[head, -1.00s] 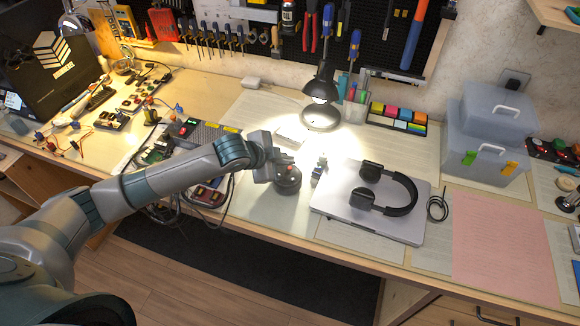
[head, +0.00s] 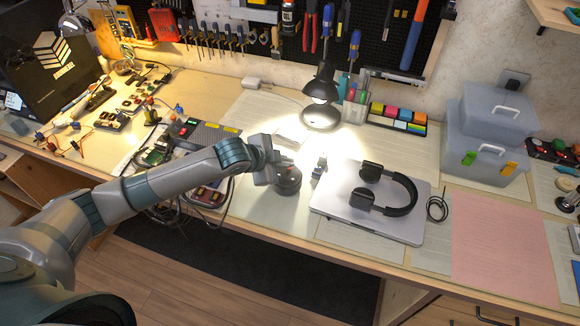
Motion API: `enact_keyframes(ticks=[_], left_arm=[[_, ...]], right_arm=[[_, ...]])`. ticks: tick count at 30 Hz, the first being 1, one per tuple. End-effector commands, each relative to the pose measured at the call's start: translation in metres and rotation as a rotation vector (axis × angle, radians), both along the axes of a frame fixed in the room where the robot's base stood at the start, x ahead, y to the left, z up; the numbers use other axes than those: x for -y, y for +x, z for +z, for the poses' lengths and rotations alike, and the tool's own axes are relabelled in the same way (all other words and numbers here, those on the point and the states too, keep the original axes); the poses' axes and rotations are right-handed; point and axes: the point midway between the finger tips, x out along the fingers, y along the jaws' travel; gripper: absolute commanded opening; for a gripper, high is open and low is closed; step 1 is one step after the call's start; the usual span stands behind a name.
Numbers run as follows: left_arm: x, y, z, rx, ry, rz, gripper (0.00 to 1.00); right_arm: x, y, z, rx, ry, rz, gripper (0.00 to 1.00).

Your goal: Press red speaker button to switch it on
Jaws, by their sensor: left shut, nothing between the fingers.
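A round black speaker (head: 288,184) stands on the workbench, left of the silver laptop. My left gripper (head: 286,166) comes in from the left and is shut and empty, with its fingertips at the top of the speaker. A small patch of the red button (head: 289,170) shows beside the fingertips. The fingers hide the rest of it, and I cannot tell whether they touch it. My right gripper is not in view.
A closed laptop (head: 340,215) with black headphones (head: 402,190) on it lies just right of the speaker. A lit desk lamp (head: 320,117) stands behind. Circuit boards and cables crowd the bench on the left. A pink sheet (head: 500,245) lies flat on the right.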

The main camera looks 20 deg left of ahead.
Motion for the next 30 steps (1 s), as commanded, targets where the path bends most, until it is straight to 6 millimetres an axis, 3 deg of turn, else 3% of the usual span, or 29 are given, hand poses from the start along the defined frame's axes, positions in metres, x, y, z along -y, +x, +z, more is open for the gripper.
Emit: enact_keyframes(ticks=[30], left_arm=[[0.0003, -0.0001, 0.0012, -0.001, 0.000, -0.001, 0.00]], right_arm=[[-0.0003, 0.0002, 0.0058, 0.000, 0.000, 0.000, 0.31]])
